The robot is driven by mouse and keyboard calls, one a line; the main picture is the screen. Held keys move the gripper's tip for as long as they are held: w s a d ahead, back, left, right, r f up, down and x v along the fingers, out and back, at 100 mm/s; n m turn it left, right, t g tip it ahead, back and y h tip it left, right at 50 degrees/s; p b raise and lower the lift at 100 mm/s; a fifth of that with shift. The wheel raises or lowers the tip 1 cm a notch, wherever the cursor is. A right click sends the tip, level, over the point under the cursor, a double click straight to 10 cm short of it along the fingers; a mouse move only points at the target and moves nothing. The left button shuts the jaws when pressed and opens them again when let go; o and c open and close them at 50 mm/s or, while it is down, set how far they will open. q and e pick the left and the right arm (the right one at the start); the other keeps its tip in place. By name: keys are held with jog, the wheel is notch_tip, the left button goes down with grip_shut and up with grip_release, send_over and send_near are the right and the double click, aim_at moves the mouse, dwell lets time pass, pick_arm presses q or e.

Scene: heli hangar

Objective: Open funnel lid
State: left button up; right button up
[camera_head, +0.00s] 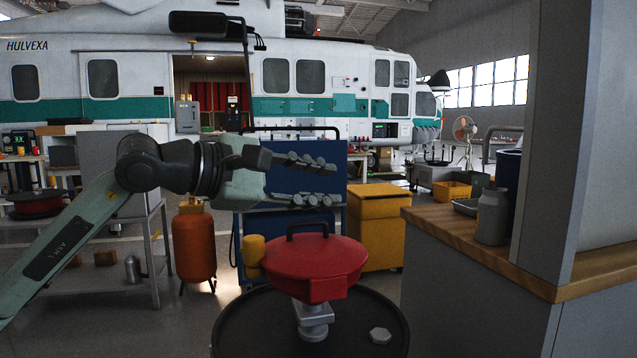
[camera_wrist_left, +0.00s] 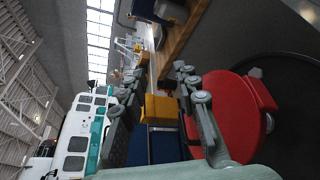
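The funnel's round red lid (camera_head: 318,258) with a black arched handle (camera_head: 307,228) is down flat in the head view. Below it a grey stem (camera_head: 314,320) stands on a dark round drum top (camera_head: 250,325). My left gripper (camera_head: 325,184) is open and empty, just above the lid and its handle, apart from them. In the left wrist view the red lid (camera_wrist_left: 222,105) lies to the right, partly hidden behind one finger of the open left gripper (camera_wrist_left: 155,85). The handle is not clear there. My right gripper is not in view.
A grey hex nut (camera_head: 380,336) lies on the drum. A yellow cabinet (camera_head: 380,225) and a blue cart (camera_head: 333,185) stand behind. A wood-topped counter (camera_head: 480,245) with a grey bottle (camera_head: 492,216) bounds the right side. An orange tank (camera_head: 194,245) stands left.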

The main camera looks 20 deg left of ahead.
pick_arm(q)
grip_shut()
jog(key=shift+o, duration=0.4)
grip_release()
jog(key=shift+a, duration=0.1)
jog(key=v, duration=1.2)
